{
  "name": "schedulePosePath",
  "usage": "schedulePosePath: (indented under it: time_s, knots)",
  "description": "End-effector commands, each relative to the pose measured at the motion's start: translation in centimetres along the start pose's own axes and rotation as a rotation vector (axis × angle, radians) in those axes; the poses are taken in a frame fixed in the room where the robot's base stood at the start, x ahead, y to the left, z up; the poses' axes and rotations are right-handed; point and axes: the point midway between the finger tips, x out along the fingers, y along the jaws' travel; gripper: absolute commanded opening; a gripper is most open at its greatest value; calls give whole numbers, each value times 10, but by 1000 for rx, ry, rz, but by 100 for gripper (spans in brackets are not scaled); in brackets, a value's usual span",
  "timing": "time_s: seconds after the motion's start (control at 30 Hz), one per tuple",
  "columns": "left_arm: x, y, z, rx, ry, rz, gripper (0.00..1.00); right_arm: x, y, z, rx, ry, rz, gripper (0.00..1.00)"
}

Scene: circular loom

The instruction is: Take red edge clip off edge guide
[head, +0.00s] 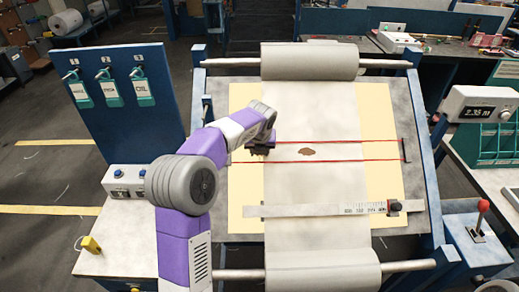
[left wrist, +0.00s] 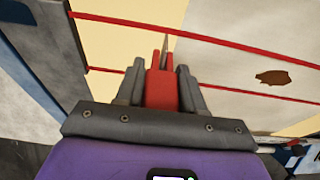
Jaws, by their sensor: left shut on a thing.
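My left gripper (head: 258,150) comes in from the left and is over the left edge of the pale fabric (head: 325,105). In the left wrist view, its dark fingers are closed on both sides of a red clip (left wrist: 162,86), with a thin pointed tip showing beyond it. Two red lines (head: 340,161) cross the fabric, and they also show in the left wrist view (left wrist: 225,44). I cannot tell which part is the edge guide, or whether the clip touches it. The gripper hides the clip in the head view. My right gripper is not in view.
A brown patch (head: 307,152) lies on the fabric between the red lines. A ruler bar (head: 330,210) crosses the fabric nearer to me. A blue board with green tags (head: 125,100) stands at the left. A display box (head: 480,105) and a red-knobbed lever (head: 482,208) are at the right.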

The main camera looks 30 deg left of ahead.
Motion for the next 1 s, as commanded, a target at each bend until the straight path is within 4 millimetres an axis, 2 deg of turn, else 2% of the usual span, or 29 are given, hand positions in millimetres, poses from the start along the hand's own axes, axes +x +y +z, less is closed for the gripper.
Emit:
schedulePosePath:
  time_s: [0.37, 0.73, 1.0]
  knots:
    - [-10, 0, -2, 0, -1, -1, 1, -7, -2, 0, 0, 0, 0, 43]
    - [-44, -1, -8, 1, -1, -1, 1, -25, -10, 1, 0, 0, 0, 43]
    - [-45, 0, -10, 0, -1, -1, 1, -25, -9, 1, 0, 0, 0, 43]
